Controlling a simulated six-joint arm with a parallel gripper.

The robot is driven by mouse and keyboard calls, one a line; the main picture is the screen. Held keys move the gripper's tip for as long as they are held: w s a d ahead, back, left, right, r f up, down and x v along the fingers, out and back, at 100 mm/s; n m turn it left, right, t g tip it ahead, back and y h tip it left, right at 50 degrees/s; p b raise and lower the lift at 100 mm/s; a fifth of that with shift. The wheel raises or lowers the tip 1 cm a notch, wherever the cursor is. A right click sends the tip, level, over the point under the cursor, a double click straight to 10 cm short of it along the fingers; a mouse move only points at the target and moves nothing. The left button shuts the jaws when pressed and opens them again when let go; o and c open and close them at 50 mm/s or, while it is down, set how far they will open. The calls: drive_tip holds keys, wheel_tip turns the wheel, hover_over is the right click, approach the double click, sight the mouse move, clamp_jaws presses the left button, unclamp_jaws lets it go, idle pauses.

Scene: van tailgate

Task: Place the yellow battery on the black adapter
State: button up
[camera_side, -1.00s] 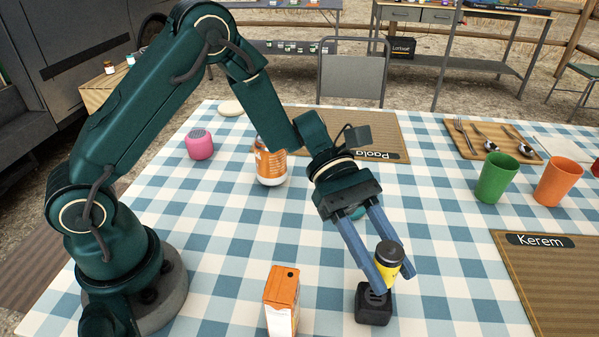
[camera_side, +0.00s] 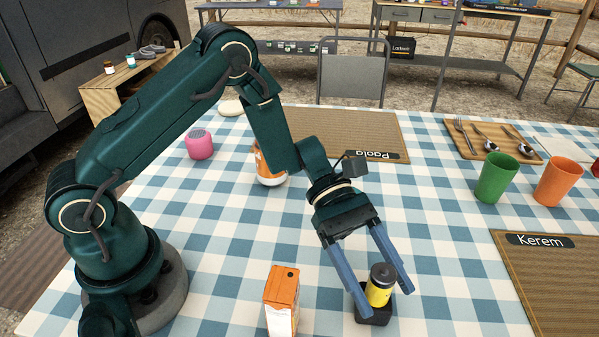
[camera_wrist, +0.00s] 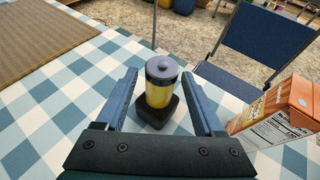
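The yellow battery (camera_side: 380,286) with a dark top stands upright on the black adapter (camera_side: 374,315) near the front of the table. In the wrist view the battery (camera_wrist: 161,88) sits on top of the adapter (camera_wrist: 157,115), between my fingers. My gripper (camera_side: 381,286) is open, with a blue finger on each side of the battery. The wrist view shows a gap between the battery and each finger of my gripper (camera_wrist: 160,97). The lower end of the battery is partly hidden by a finger in the side view.
An orange and white carton (camera_side: 282,301) stands left of the adapter and also shows at right in the wrist view (camera_wrist: 275,115). A green cup (camera_side: 496,178), an orange cup (camera_side: 558,181) and the Kerem placemat (camera_side: 555,290) are to the right. Checked cloth between them is clear.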

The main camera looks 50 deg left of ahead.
drive_tip(key=shift+a+r, duration=0.15)
drive_tip(key=v, duration=1.2)
drive_tip(key=s+a+r+m+t+y, duration=0.3)
drive_tip(key=s+m+y, duration=0.3)
drive_tip(key=m, duration=0.2)
drive_tip(key=s+a+r+m+t+y, duration=0.3)
drive_tip(key=s+a+m+t+y, duration=0.2)
drive_tip(key=s+m+y, duration=0.1)
drive_tip(key=shift+s+m+y, duration=0.25)
drive_tip(key=shift+m+y, duration=0.35)
drive_tip(key=shift+m, duration=0.3)
